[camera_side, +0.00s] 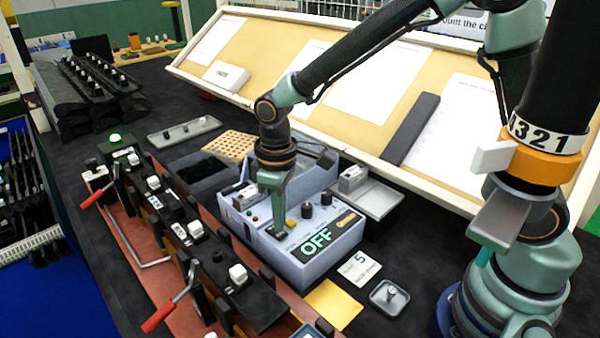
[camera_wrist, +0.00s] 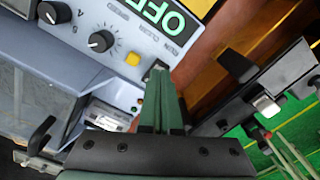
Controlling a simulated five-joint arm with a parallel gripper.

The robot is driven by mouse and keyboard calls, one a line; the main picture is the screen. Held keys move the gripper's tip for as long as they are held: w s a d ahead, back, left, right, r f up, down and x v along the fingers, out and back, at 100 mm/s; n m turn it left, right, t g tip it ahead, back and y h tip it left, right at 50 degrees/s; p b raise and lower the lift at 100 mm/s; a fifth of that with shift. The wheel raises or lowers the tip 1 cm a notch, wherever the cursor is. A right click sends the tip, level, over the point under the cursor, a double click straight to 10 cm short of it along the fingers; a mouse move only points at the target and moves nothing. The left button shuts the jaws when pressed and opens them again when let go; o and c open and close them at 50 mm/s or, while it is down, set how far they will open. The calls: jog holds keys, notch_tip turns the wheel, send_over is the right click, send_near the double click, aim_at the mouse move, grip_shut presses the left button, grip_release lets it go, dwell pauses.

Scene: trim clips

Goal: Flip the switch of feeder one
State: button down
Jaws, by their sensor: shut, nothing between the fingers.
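The feeder box (camera_side: 335,240) is light blue-grey, with a lit display (camera_side: 316,241) reading OFF in green. The display also shows in the wrist view (camera_wrist: 163,15). My gripper (camera_side: 279,224) points down over the box's front panel, left of the display. In the wrist view my gripper (camera_wrist: 160,82) is shut, with nothing held. Its tips are at a small dark part of the panel, which looks like the switch; the fingers mostly hide it, and I cannot tell whether they touch it. A yellow button (camera_wrist: 133,59) and a black knob (camera_wrist: 101,41) are beside the tips.
A dark rail with white clips (camera_side: 196,229) and red-handled clamps (camera_side: 160,316) runs left of the box. A yellow card (camera_side: 333,303), a label with a 5 (camera_side: 359,268) and a small grey dish (camera_side: 389,297) lie to the right. A tilted board (camera_side: 265,60) stands behind.

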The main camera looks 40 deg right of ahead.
aim_at(280, 233)
jog(key=shift+f, duration=0.95)
dwell(0.5)
jog(key=shift+r, duration=3.55)
